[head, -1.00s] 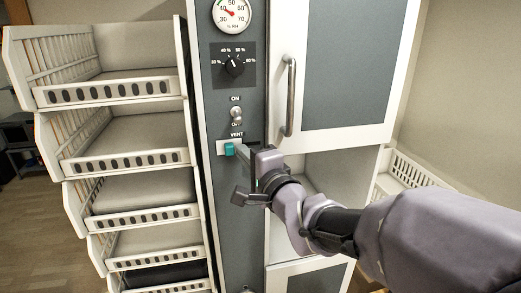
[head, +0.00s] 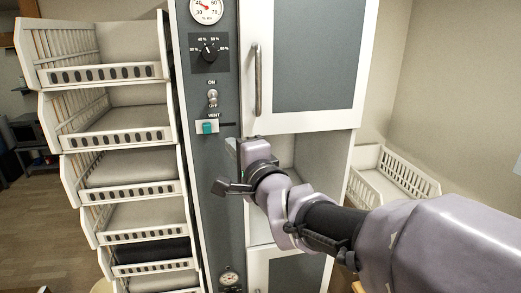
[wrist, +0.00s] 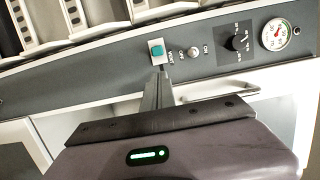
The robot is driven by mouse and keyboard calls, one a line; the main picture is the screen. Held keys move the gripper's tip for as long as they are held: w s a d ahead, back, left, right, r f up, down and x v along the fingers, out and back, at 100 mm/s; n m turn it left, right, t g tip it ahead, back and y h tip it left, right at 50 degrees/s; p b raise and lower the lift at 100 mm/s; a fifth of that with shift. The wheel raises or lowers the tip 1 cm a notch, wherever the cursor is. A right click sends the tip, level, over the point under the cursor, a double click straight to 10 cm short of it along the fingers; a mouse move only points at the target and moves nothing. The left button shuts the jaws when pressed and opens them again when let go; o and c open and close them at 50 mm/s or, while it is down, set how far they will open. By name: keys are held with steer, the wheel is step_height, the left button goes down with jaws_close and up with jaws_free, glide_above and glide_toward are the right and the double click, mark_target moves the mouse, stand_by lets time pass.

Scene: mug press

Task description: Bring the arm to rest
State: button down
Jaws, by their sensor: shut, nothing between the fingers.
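My gripper (head: 233,148) is shut and empty in front of the grey control panel (head: 223,185). In the head view it is right of and below the teal VENT switch (head: 207,127), apart from it. My purple arm reaches in from the lower right. In the wrist view my shut fingers (wrist: 160,78) point toward the panel, just below the VENT switch (wrist: 157,50) in the picture. The ON/OFF toggle (head: 212,97) sits above the VENT switch, and the black dial (head: 209,50) is above that. The red-needled gauge (head: 207,10) is at the top.
A stack of white trays (head: 115,139) stands left of the panel. A cabinet door with a metal handle (head: 257,80) is right of it, above an open compartment. A white basket (head: 395,178) is at the right. Open floor (head: 40,235) shows at the lower left.

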steer(key=s+d+f+n+g+h+b, duration=0.1)
steer(key=s+d+f+g+h+b, duration=0.2)
steer(key=d+f+b, duration=0.55)
steer(key=s+d+f+n+h+b, duration=0.1)
steer(key=s+d+f+h+b, duration=0.35)
steer(key=f, duration=0.65)
steer(key=s+d+f+n+g+b, duration=0.3)
steer(key=s+f+b, duration=0.2)
steer(key=s+f, duration=0.5)
steer(key=s+d+f+n+g+b, duration=0.2)
steer(key=s+f+g+b, duration=0.2)
steer(key=s+f, duration=0.7)
steer(key=shift+d+f+n+y+b, duration=0.3)
steer(key=shift+d+n+y+b, duration=0.1)
steer(key=shift+b, duration=0.25)
steer(key=c, duration=2.1)
jaws_free()
